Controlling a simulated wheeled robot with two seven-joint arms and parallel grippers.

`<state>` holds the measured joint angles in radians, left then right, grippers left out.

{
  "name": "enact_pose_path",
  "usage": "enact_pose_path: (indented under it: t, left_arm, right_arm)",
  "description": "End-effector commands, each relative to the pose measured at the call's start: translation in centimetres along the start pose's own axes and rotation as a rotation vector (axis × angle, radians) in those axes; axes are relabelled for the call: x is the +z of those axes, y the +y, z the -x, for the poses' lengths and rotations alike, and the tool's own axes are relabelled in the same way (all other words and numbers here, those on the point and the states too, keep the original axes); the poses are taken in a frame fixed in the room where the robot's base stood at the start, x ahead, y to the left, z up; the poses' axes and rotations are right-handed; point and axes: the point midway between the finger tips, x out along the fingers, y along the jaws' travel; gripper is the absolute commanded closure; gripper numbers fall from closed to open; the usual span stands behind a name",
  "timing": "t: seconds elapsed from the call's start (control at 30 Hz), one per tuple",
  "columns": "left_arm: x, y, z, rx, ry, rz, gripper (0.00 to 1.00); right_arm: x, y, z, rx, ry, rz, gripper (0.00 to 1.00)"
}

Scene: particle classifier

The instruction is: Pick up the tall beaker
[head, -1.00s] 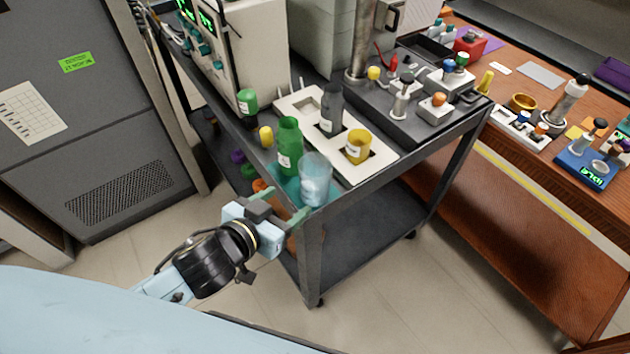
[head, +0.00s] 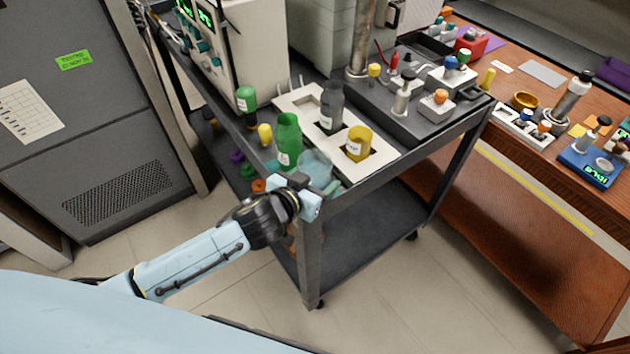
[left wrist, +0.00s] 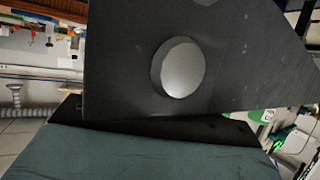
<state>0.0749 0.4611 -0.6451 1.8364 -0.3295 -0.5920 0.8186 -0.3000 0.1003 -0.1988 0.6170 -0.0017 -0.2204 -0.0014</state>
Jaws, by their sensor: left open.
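A clear, pale blue beaker (head: 314,163) stands upright at the near corner of the dark cart, in the head view. It is the likely tall beaker. My left gripper (head: 305,177) is open at the beaker's near side, with its greenish fingers to the left and right of the beaker's lower part. The gripper hides the beaker's base, and I cannot tell whether the fingers touch it. In the left wrist view, a large dark plate with a round opening fills the middle, and I cannot make out the beaker there. My right gripper is not in view.
A green bottle (head: 288,140) stands just left of the beaker. A white rack (head: 298,101) holding a dark grey bottle (head: 331,108) and a yellow beaker (head: 358,143) lies behind it. A grey device (head: 425,115) occupies the cart's right part.

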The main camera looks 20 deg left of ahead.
Motion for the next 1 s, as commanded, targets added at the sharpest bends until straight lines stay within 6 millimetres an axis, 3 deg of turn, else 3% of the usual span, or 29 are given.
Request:
enact_pose_path:
  t: [0.23,0.53,1.0]
  left_arm:
    - [0.01,0.00,-0.11,0.000,-0.001,0.000,0.35]
    - [0.01,-0.01,-0.09,0.000,-0.001,0.000,0.73]
    - [-0.72,-0.03,0.14,0.000,0.004,-0.001,0.73]
  right_arm:
    - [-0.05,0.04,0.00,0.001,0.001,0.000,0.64]
    - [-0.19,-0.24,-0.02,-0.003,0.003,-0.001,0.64]
    - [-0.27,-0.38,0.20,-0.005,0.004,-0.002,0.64]
